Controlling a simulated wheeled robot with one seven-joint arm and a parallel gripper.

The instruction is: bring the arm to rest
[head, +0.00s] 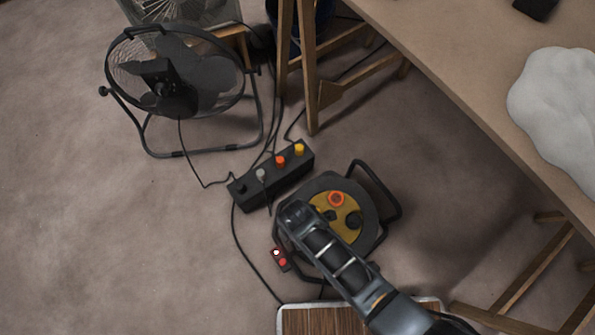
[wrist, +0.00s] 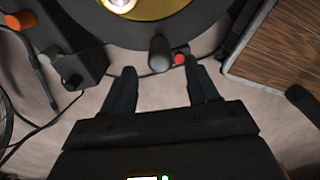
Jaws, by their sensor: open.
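My arm (head: 335,262) reaches from the bottom right of the head view up and left, over the cable reel. In the wrist view my gripper (wrist: 163,88) is open, its two dark fingers apart with nothing held between them. In the head view the fingers are hidden by the arm. The black reel (head: 371,215) with a yellow face lies just beyond the fingertips in the wrist view (wrist: 90,18). A grey rounded knob (wrist: 159,55) and a small red button (wrist: 180,59) show near the fingertips; I cannot tell whether anything touches.
A black box with coloured knobs (head: 272,178) stands beside the reel, with cables trailing. A fan (head: 175,80) is at upper left. A wooden table (head: 450,60) with a white lump (head: 560,105) fills the right. A wood-topped piece (head: 318,321) is at the bottom. Left floor is clear.

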